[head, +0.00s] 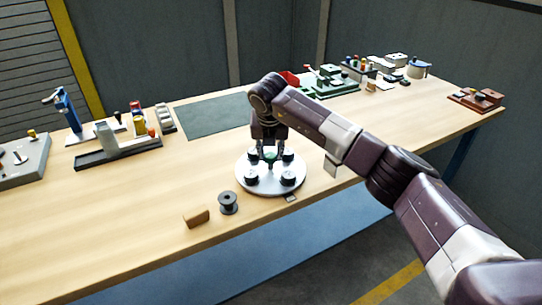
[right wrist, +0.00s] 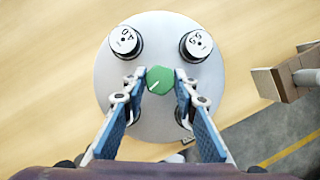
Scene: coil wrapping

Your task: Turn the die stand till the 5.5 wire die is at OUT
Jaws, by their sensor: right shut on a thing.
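The die stand (head: 270,186) is a round pale disc near the table's front edge, with several black dies with white tops. In the right wrist view, the stand (right wrist: 160,30) shows a die reading 4.0 (right wrist: 124,40) at upper left and the 5.5 wire die (right wrist: 197,44) at upper right. The other dies there are mostly hidden behind my fingers. My right gripper (head: 270,150) points down over the stand's middle, shut on the green knob (right wrist: 160,80), which has a white line. No OUT lettering is readable. My left gripper is not in view.
A small grey tab (head: 291,198) lies at the stand's front edge. A dark spool (head: 228,203) and a tan block (head: 196,217) stand to the left. A dark mat (head: 215,115) lies behind. Tools and fixtures line the table's back and left.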

